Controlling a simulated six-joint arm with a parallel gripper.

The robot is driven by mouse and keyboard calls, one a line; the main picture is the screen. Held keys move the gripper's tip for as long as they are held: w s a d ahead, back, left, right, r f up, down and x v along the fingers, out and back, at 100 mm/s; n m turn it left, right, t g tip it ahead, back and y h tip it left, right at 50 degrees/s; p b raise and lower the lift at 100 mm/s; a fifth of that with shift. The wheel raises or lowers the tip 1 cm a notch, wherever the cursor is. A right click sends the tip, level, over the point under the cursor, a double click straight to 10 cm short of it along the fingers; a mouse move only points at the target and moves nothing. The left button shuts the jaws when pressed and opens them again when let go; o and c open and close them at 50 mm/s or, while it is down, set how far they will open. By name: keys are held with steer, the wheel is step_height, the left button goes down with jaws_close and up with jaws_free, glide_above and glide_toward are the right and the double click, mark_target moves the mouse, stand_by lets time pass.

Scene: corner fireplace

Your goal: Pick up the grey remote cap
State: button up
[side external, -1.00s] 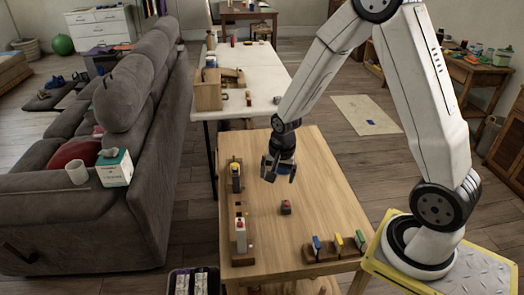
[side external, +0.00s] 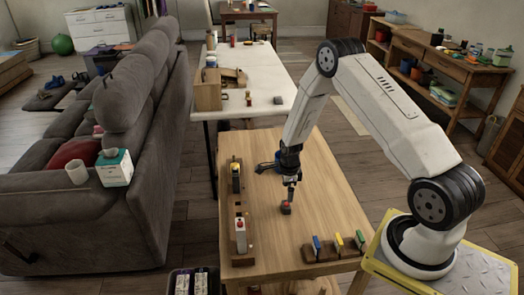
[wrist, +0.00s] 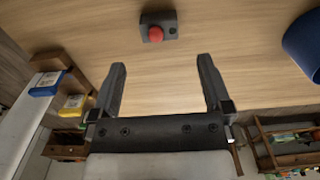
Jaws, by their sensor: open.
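A small dark grey block with a red round top, which I take to be the grey remote cap (side external: 286,208), sits on the wooden table. In the wrist view the grey block (wrist: 172,20) lies near the top edge, its red button facing me. My gripper (side external: 290,196) points down just above it in the side view. In the wrist view my gripper (wrist: 163,66) has its two fingers spread with nothing between them. The block appears beyond the fingertips, roughly centred between them. Whether the fingers touch it cannot be told from the side.
A wooden rack with blue (side external: 316,243), yellow (side external: 338,243) and green (side external: 360,239) pieces stands at the table's front. Two wooden holders (side external: 237,172) (side external: 243,259) line the left edge. A blue round object (wrist: 304,44) shows at the wrist view's right. Table around the block is clear.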

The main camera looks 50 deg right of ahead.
mark_target(286, 202)
steer(key=shift+f, duration=1.3)
steer(key=shift+a+f, duration=0.1)
steer(key=shift+f, duration=2.45)
steer(key=c, duration=1.1)
steer(key=shift+r, duration=0.1)
